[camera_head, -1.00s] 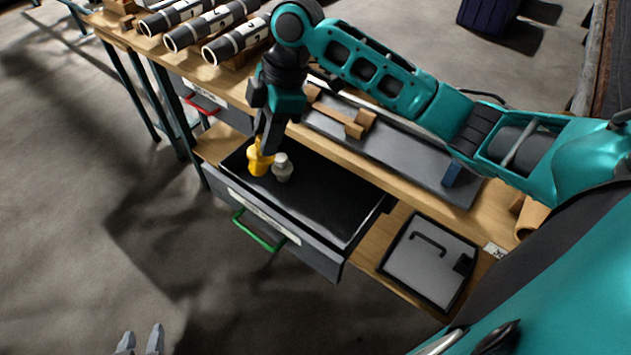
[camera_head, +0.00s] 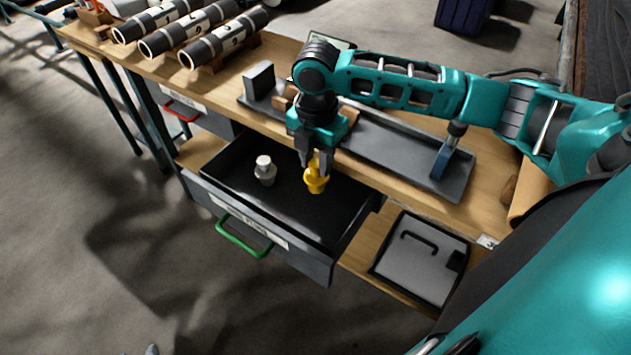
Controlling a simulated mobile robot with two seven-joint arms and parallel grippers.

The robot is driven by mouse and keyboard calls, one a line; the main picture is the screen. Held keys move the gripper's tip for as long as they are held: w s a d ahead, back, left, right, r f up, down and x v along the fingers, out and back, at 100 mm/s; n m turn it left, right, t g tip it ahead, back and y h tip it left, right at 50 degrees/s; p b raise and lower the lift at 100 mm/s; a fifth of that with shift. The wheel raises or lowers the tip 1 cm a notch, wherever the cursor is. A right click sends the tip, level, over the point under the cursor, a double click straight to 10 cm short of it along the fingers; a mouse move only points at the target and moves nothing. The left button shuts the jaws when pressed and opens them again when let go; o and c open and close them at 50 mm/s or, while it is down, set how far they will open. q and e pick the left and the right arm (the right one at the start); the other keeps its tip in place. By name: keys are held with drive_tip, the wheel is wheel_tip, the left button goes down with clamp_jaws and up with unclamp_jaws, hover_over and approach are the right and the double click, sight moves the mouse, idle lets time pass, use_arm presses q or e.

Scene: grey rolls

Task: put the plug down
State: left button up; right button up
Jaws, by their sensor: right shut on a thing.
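The yellow plug (camera_head: 316,176) is held upright between the fingers of my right gripper (camera_head: 317,161), which is shut on it. The plug shows over the right part of the open drawer (camera_head: 328,243) with the green handle. I cannot tell whether its bottom touches the drawer floor. A grey-white plug (camera_head: 265,171) stands in the same drawer, to the left of the yellow one and apart from it. Only a small grey tip of my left gripper (camera_head: 152,350) shows at the bottom edge; its fingers are cut off.
A grey fixture tray (camera_head: 400,150) with wooden blocks and a blue post (camera_head: 446,150) lies on the bench behind the drawer. Several grey rolls (camera_head: 225,42) lie at the back left. A grey lidded panel (camera_head: 422,258) is right of the drawer.

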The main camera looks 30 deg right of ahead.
sight(316, 184)
wheel_tip(316, 184, down, 4)
drive_tip(key=shift+r, duration=0.25)
wheel_tip(316, 184, down, 4)
drive_tip(key=shift+b, duration=0.7)
drive_tip(key=shift+f, duration=0.15)
drive_tip(key=shift+c, duration=0.3)
drive_tip(key=o, duration=0.9)
use_arm(q)
drive_tip(key=shift+w+d+h, duration=0.3)
drive_tip(key=shift+w+d, duration=0.05)
drive_tip(key=shift+w, duration=0.15)
